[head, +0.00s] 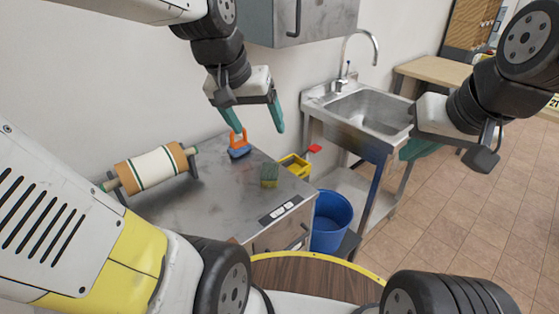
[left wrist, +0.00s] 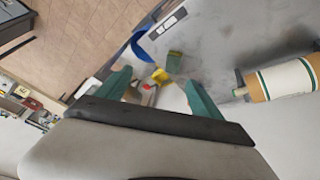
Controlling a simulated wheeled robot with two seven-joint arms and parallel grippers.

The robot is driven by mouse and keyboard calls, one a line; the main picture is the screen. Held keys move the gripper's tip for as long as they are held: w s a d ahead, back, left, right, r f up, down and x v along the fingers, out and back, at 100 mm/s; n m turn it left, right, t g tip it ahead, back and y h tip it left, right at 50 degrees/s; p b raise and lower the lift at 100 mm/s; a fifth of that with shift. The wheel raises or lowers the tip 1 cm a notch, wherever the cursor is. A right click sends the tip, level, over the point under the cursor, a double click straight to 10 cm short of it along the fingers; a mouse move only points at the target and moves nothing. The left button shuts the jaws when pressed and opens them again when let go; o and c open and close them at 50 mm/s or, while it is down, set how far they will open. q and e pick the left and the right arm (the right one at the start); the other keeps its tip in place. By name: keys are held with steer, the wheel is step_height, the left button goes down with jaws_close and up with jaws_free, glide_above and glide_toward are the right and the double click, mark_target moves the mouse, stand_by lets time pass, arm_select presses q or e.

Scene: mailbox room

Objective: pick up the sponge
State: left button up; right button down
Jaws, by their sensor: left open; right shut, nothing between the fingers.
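The sponge (head: 269,175) is a small block with a green side and a yellowish side. It stands on the grey metal counter (head: 190,205), near its right edge. It also shows in the left wrist view (left wrist: 174,61), beyond and between the fingertips. My left gripper (head: 257,130) is open and empty in the head view, above and behind the sponge and apart from it. Its teal fingers also show in the left wrist view (left wrist: 160,88). My right gripper (head: 418,148) is at the right, near the sink, shut and far from the sponge; its fingertips are partly hidden.
An orange and blue brush (head: 239,146) stands on the counter below my left gripper. A paper roll on a holder (head: 150,167) is at the left. A yellow container (head: 295,166), a blue bucket (head: 331,221) and a metal sink (head: 368,107) are to the right. A cabinet (head: 300,22) hangs above.

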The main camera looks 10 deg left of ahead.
arm_select(q)
steer(key=w+a+f+g+y, duration=0.1)
steer(key=w+f+g, duration=0.2)
steer(key=w+f, duration=0.65)
steer(key=n+g, duration=0.1)
steer(key=g, duration=0.1)
glide_above(270, 171)
steer(key=shift+y, duration=0.4)
step_height(270, 171, down, 10)
steer(key=shift+a+f, duration=0.1)
step_height(270, 171, down, 8)
steer(key=shift+w+f, duration=0.1)
steer(key=c, duration=1.5)
steer(key=shift+r, duration=0.7)
steer(key=shift+c, duration=0.2)
step_height(270, 171, up, 2)
steer(key=shift+r, duration=0.1)
steer(key=shift+s+d+r, duration=0.15)
steer(key=shift+s+d, duration=0.15)
steer(key=shift+s, duration=0.35)
steer(key=s+d, duration=0.1)
steer(key=s, duration=0.3)
steer(key=s+d+r, duration=0.1)
steer(key=s, duration=0.4)
steer(key=s+d, duration=0.2)
steer(key=s, duration=0.3)
steer(key=shift+s+r, duration=0.1)
steer(key=shift+r, duration=0.05)
